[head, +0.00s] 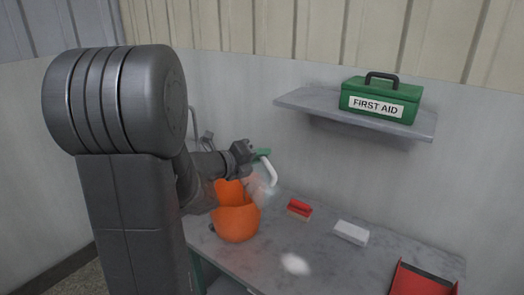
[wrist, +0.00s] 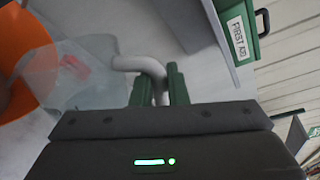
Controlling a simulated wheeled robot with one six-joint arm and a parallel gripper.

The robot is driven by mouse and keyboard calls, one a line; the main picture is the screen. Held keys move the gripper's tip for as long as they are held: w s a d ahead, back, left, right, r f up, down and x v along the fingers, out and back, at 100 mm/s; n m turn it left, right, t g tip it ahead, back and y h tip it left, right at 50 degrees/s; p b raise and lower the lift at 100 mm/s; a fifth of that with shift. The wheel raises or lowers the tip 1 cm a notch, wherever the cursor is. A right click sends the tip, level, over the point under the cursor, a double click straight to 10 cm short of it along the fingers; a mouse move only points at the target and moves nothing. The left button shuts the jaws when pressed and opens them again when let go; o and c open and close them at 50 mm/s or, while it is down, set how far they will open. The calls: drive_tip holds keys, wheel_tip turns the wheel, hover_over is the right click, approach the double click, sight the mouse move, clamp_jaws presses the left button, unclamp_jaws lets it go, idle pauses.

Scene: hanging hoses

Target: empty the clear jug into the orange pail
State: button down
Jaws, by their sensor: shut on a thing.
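The clear jug (head: 260,191) is in the air beside the upper right side of the orange pail (head: 237,222), partly overlapping it in the head view. My gripper (head: 263,155) is shut on the jug's whitish handle (head: 269,172). In the wrist view the green fingers of my gripper (wrist: 160,76) stand on both sides of the handle (wrist: 130,64). The see-through jug body (wrist: 82,77) reaches left to the orange pail (wrist: 24,65). The jug looks tilted, but its contents and the inside of the pail cannot be made out. My arm hides part of the pail.
The pail stands on a grey worktop (head: 330,262). A red brush (head: 299,208), a white block (head: 351,232) and a red dustpan (head: 422,280) lie to the right. A shelf (head: 300,101) with a green first aid box (head: 380,99) juts out above. A thin grey hose hangs behind my arm.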

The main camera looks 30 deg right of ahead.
drive_tip(key=shift+w+a+f+n+g+p, duration=0.2)
drive_tip(key=shift+w+n+p, duration=0.5)
drive_tip(key=shift+p, duration=0.55)
drive_tip(key=shift+w+d+f+n+g+p, duration=0.1)
drive_tip(key=shift+w+f+n+p, duration=0.3)
drive_tip(key=shift+w+p, duration=0.65)
drive_tip(key=shift+w+a+n+g+p, duration=0.2)
drive_tip(key=shift+w+n+g, duration=0.15)
drive_tip(key=shift+w+n, duration=0.8)
drive_tip(key=shift+w+a+n+g+p, duration=0.1)
drive_tip(key=shift+w+n+g+p, duration=0.2)
drive_tip(key=shift+w+n, duration=0.85)
drive_tip(key=shift+w+m, duration=0.3)
